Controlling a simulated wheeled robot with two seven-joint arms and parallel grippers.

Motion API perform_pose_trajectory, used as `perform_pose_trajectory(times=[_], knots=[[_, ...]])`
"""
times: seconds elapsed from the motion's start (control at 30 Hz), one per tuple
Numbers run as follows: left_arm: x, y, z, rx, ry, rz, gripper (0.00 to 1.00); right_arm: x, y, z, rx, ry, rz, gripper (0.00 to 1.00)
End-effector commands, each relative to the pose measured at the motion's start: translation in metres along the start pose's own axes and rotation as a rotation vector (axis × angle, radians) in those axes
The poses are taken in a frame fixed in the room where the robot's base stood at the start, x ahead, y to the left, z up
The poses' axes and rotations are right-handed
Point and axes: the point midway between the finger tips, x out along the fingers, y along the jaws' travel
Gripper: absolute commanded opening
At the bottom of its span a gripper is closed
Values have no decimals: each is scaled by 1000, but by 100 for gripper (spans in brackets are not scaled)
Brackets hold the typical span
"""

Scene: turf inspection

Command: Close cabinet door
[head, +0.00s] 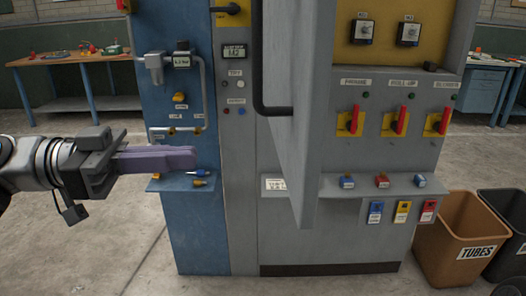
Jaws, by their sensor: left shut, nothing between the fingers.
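The grey cabinet door (312,110) stands swung out toward me, seen nearly edge-on, in the middle of the head view. Its dark bar handle (257,60) is on the left side of the door. The cabinet (385,225) behind it shows red levers on yellow plates and a yellow panel with two dials. My left gripper (192,160) comes in from the left with its purple fingers shut and empty. It is in front of the blue panel, left of the door and apart from it. My right gripper is not in view.
A blue panel (185,235) with a small shelf (160,185) holding small tools stands at the left. A brown bin (450,240) marked TUBES and a dark bin (505,215) stand at the lower right. A workbench (75,62) is behind. The floor at lower left is clear.

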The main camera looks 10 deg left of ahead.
Motion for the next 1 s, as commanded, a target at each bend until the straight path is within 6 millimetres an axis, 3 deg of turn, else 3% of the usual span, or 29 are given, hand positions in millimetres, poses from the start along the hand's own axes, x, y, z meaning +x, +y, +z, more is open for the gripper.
perform_pose_trajectory(times=[0.4,0.53,0.7,1.0], knots=[[82,1,-1,0,-3,5,0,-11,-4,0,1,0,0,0],[102,1,-1,-1,-2,4,0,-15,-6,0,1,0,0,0],[115,1,0,1,0,3,0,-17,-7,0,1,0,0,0],[117,0,0,1,0,1,0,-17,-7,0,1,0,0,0]])
